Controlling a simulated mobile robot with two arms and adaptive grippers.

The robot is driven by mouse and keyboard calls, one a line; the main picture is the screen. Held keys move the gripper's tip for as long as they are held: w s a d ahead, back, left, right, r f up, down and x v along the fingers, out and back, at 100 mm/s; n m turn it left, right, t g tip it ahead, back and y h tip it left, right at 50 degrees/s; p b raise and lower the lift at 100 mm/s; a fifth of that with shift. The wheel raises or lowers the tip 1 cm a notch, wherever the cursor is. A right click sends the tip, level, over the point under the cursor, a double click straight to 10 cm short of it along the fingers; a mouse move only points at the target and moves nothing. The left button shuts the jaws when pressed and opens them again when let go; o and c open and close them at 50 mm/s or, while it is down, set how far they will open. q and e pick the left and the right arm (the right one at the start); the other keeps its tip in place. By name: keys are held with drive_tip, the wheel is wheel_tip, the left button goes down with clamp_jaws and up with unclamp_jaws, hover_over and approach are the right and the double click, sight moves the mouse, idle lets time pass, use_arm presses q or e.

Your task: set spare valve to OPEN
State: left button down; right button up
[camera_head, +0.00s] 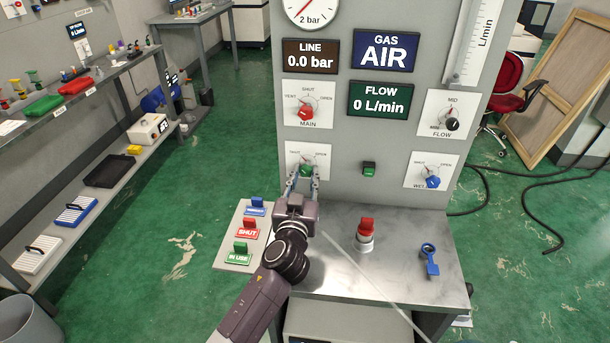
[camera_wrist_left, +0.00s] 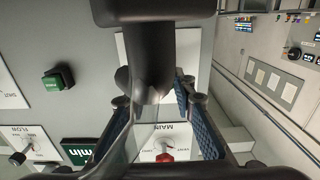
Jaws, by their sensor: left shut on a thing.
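The spare valve is the small green knob (camera_head: 306,170) on a white plate (camera_head: 322,151) low on the left of the grey panel. The plate is marked SHUT at the top and OPEN to the right; its name is covered. My left gripper (camera_head: 304,176) reaches up to it, its two fingers shut around the knob. My right gripper is not in view.
The red MAIN knob (camera_head: 305,113) sits just above. A green button (camera_head: 369,169) and blue-knobbed valve (camera_head: 433,182) are to the right. A metal shelf (camera_head: 395,260) below holds a red-topped part (camera_head: 366,233) and a blue key (camera_head: 430,260). Coloured tags (camera_head: 247,231) stand left.

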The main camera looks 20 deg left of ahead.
use_arm(q)
drive_tip(key=shift+m, duration=0.3)
drive_tip(key=m, duration=0.8)
drive_tip(key=m+p, duration=0.1)
drive_tip(key=m, duration=0.4)
drive_tip(key=shift+a+r, duration=0.1)
drive_tip(key=shift+m+p, duration=0.6)
drive_tip(key=shift+m, duration=1.5)
drive_tip(key=c, duration=1.6)
unclamp_jaws()
